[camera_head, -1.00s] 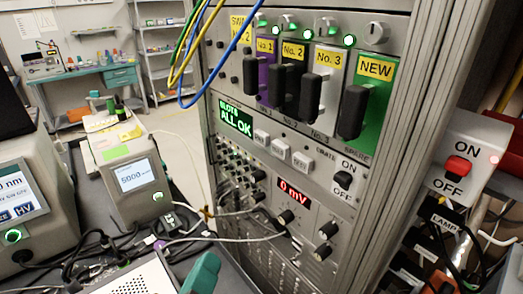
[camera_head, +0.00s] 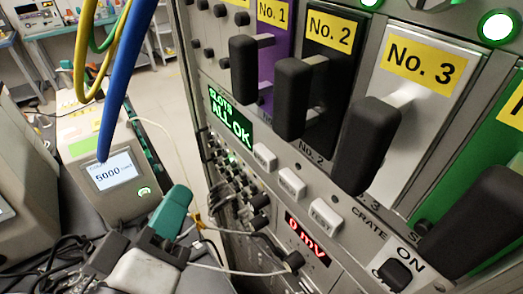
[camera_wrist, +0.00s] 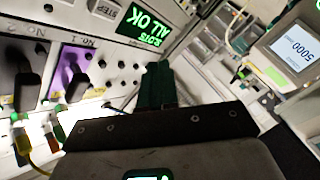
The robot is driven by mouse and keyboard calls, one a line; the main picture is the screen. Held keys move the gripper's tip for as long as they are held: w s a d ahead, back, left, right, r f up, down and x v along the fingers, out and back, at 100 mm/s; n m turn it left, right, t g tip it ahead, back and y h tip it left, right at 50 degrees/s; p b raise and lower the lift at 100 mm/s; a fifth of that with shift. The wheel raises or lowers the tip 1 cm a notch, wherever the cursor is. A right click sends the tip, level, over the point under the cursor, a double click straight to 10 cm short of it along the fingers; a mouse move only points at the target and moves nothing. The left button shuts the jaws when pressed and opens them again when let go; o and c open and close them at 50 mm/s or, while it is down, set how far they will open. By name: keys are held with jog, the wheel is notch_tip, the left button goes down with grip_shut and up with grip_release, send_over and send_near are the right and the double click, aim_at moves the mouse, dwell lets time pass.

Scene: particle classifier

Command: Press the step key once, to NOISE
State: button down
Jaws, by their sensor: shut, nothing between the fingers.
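The step key (camera_head: 265,157) is the first of three white keys in a slanting row on the rack, just below the green display (camera_head: 230,119) reading ALL OK. In the wrist view the key (camera_wrist: 107,11), lettered STEP, shows at the top edge beside the display (camera_wrist: 146,25). My gripper (camera_head: 178,197) has teal fingers, shut and empty, left of the rack's front and apart from the key. In the wrist view the fingers (camera_wrist: 155,72) point up the picture, below the display. The word NOISE is not readable in any view.
The other white keys (camera_head: 291,185) (camera_head: 323,215) sit close beside the step key. Black handles (camera_head: 293,98) jut from the numbered modules above. Cables (camera_head: 225,205) plug in below the display. A bench meter (camera_head: 113,175) reading 5000 stands left. Blue and yellow cables hang in front.

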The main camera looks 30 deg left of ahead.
jog(key=shift+w, duration=0.1)
send_near(257, 156)
jog(key=shift+w+a+f, duration=0.15)
jog(key=shift+w+a, duration=0.85)
jog(key=shift+w, duration=0.1)
jog(key=shift+w+a+f, duration=0.2)
jog(key=shift+w+a, duration=0.75)
jog(key=shift+w, duration=0.2)
jog(key=shift+w+p, duration=0.15)
jog(key=shift+p, duration=0.15)
jog(key=shift+w+d, duration=0.15)
jog(key=shift+w, duration=0.05)
jog(key=shift+w+d, duration=0.35)
jog(key=shift+w, duration=0.5)
dwell(1.3)
jog(key=shift+s+a, duration=0.25)
jog(key=shift+s, duration=0.35)
jog(key=shift+s+a, duration=0.2)
jog(key=shift+s, duration=0.4)
jog(key=shift+s+a, duration=0.35)
jog(key=shift+s, duration=0.45)
jog(key=shift+s+a, duration=0.35)
jog(key=shift+s, duration=0.45)
jog(key=shift+s+a, duration=0.3)
jog(key=shift+s, duration=0.45)
